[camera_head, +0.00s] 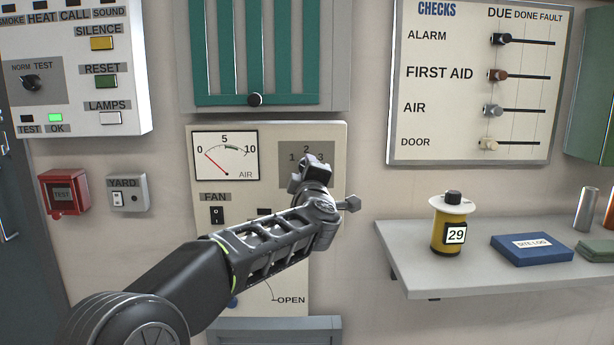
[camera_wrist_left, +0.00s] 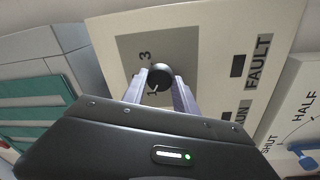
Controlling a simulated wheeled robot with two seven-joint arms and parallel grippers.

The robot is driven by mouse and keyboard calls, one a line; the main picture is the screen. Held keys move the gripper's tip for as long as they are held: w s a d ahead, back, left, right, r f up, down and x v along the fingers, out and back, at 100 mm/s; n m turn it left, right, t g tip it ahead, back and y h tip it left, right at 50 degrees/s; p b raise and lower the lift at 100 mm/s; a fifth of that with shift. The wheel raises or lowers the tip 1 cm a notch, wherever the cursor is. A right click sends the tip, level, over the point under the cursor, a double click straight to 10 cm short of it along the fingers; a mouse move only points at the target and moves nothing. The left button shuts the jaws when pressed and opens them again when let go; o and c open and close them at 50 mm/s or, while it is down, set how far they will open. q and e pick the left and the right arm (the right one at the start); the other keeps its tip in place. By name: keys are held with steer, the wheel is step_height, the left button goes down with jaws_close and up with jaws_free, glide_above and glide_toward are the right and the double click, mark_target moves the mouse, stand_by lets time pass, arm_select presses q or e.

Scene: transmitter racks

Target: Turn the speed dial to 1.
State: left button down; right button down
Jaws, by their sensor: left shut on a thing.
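The speed dial is a round black knob (camera_wrist_left: 160,77) on a grey square plate (camera_wrist_left: 130,50). In the wrist view it sits between the two fingertips of my left gripper (camera_wrist_left: 158,80), which is shut on it. The figures 1 and 3 show beside the knob; the 2 is not clear there. I cannot tell which figure the dial points to. In the head view the plate (camera_head: 290,176) shows 1, 2 and 3 along its top, and my left gripper (camera_head: 317,168) covers the dial. My right gripper is not in view.
Left of the plate is an AIR gauge (camera_head: 225,156), needle near 0, with a FAN switch (camera_head: 217,215) below. A green slatted vent (camera_head: 255,60) is above. At right, a shelf (camera_head: 450,283) holds a yellow canister (camera_head: 440,240) and a blue book (camera_head: 532,250).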

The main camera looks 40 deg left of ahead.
arm_select(q)
steer(key=shift+n, duration=0.4)
steer(key=c, duration=1)
jaws_free()
steer(key=shift+o, duration=0.2)
steer(key=b+v, duration=0.1)
steer(key=v, duration=0.6)
steer(key=shift+s+d, duration=0.25)
steer(key=shift+s, duration=0.05)
steer(key=shift+f, duration=0.1)
